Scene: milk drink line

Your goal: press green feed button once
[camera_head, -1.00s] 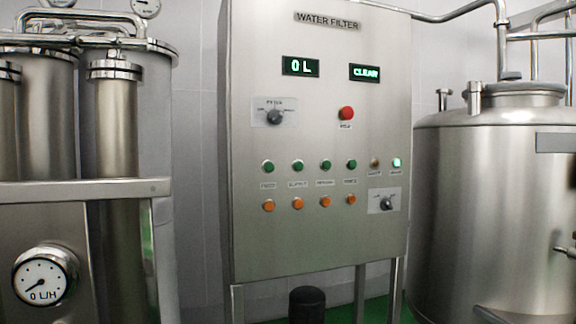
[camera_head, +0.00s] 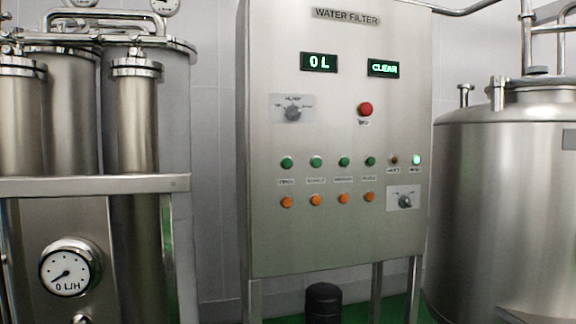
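The water filter panel (camera_head: 340,240) is a steel cabinet on legs in the middle of the head view. It carries a row of green buttons with a row of orange buttons below. The green feed button (camera_head: 287,162) appears to be the leftmost green one; its label (camera_head: 287,182) is blurred but seems to read FEED. An orange button (camera_head: 287,202) sits directly under it. My gripper is not in view.
Displays read 0 L (camera_head: 319,62) and CLEAR (camera_head: 383,68). A red button (camera_head: 365,109) and a selector knob (camera_head: 292,113) sit above the green row. Steel filter columns (camera_head: 132,120) with a gauge (camera_head: 70,267) stand left, a tank (camera_head: 500,200) right.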

